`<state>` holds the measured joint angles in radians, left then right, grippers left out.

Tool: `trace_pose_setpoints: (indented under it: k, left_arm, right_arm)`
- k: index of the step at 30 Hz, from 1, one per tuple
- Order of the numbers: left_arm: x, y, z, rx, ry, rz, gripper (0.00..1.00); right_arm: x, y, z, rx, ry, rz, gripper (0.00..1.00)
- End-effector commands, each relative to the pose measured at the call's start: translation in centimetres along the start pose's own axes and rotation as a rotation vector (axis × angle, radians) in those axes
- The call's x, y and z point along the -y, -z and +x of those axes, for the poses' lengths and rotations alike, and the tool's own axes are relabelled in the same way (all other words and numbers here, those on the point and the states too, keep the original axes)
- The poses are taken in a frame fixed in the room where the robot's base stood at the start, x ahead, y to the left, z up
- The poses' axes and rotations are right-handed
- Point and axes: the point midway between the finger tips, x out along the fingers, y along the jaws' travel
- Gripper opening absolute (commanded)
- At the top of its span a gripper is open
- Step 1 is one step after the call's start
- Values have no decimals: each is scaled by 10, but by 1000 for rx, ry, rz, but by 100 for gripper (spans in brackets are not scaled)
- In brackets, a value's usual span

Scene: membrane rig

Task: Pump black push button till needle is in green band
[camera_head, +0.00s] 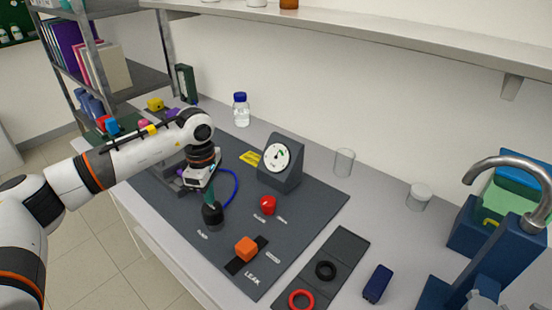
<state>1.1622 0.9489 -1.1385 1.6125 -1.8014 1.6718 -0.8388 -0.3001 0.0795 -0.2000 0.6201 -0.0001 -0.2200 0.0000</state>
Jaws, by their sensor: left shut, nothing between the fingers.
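The black push button (212,214) stands on the dark grey rig mat (191,236). My left gripper (210,203) points down right over the button, with its tips at or just above the button's top; I cannot tell whether they touch. It is shut and holds nothing. The gauge (277,157) has a round white dial on a dark sloped housing, behind and to the right of the button. A green patch shows on the dial, but the needle is too small to read against it. My right gripper is not in view.
A red knob (267,205) and an orange block (246,249) sit on the mat right of the button. A blue hose (235,188) curves behind my gripper. A bottle (241,110) stands at the back. A tap (508,172) stands at the right.

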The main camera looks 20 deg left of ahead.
Motion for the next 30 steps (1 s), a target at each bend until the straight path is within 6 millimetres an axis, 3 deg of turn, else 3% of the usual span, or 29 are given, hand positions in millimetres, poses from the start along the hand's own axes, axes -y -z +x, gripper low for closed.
trace_pose_setpoints:
  k: [8, 28, 30]
  left_arm:
    - [0, 0, 3, 0, 0, 0, 0]
    - [0, 0, 44, 1, -1, 0, 0]
    - [0, 0, 40, 0, 0, 0, 0]
  right_arm:
    - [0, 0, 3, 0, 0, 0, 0]
    - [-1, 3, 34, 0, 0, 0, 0]
    - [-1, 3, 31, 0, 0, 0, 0]
